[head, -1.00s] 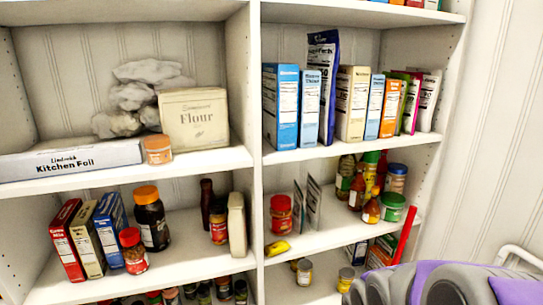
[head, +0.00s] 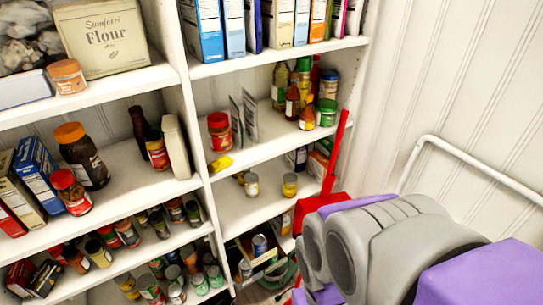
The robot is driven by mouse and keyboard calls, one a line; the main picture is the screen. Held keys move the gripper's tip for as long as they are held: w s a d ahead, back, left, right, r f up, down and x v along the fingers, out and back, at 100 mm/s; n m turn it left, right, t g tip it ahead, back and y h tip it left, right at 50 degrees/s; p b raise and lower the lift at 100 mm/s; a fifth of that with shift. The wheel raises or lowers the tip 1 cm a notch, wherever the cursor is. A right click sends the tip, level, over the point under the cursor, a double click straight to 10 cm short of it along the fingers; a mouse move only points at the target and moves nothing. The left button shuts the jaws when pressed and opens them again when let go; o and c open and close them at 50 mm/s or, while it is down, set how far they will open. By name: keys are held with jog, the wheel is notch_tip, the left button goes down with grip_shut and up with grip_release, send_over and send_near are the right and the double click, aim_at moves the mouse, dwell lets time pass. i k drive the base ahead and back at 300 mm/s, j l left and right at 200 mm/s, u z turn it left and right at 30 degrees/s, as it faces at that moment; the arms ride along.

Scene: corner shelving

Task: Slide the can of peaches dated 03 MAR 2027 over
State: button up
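Several cans and jars stand on the lower shelves, too small for me to read any label or date, so I cannot tell which is the can of peaches. Two small cans stand apart on the right middle-lower shelf: a pale one (head: 251,184) and a yellow one (head: 290,185). Another can (head: 260,244) stands lower in the right bay. A crowd of cans (head: 175,275) fills the lower left shelves. My grey and purple arm fills the lower right of the head view, in front of the shelving's right side. My gripper's fingertips do not show.
A red-handled broom or dustpan (head: 338,150) leans at the shelving's right edge. A white rail (head: 470,165) runs along the right wall. A white upright (head: 190,125) divides the bays. The right shelf with two cans (head: 240,215) has bare room.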

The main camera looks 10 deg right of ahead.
aim_at(290, 180)
jog(key=i+j, duration=0.2)
jog(key=j, duration=0.15)
jog(key=i+j, duration=0.35)
jog(key=j, duration=0.25)
jog(key=i+j, duration=0.2)
jog(key=j, duration=0.15)
jog(key=z, duration=1.75)
